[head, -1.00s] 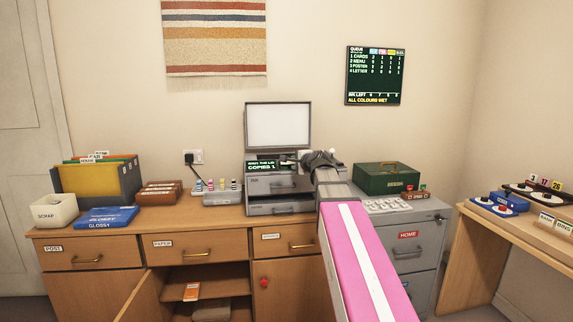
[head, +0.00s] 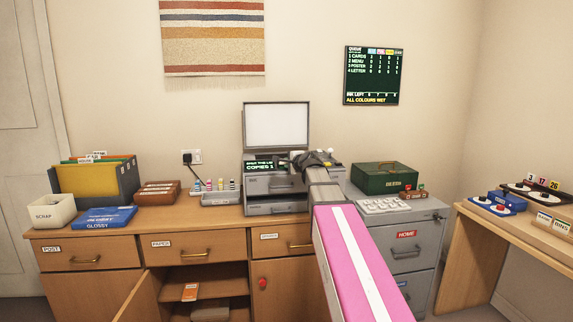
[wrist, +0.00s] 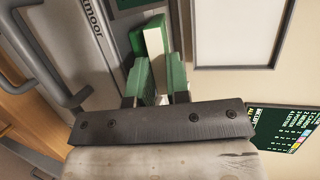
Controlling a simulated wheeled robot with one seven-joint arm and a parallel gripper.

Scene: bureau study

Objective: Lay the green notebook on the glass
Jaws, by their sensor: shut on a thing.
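My gripper (wrist: 155,88) is shut on the green notebook (wrist: 153,42), which shows edge-on in the wrist view as green covers with a cream page block between them. In the head view my arm hides most of the gripper, at the right side of the grey copier (head: 272,186), and the notebook cannot be made out. The copier's lid (head: 277,126) stands open with its white underside facing out; it also shows in the wrist view (wrist: 240,32). The glass below the lid is seen too flat to make out. I cannot tell whether the notebook touches it.
A green box (head: 384,178) stands on the grey cabinet (head: 407,243) right of the copier. A tray of small coloured bottles (head: 215,190) stands left of it. A blue glossy pack (head: 104,218) lies farther left. A cupboard door (head: 140,298) hangs open below.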

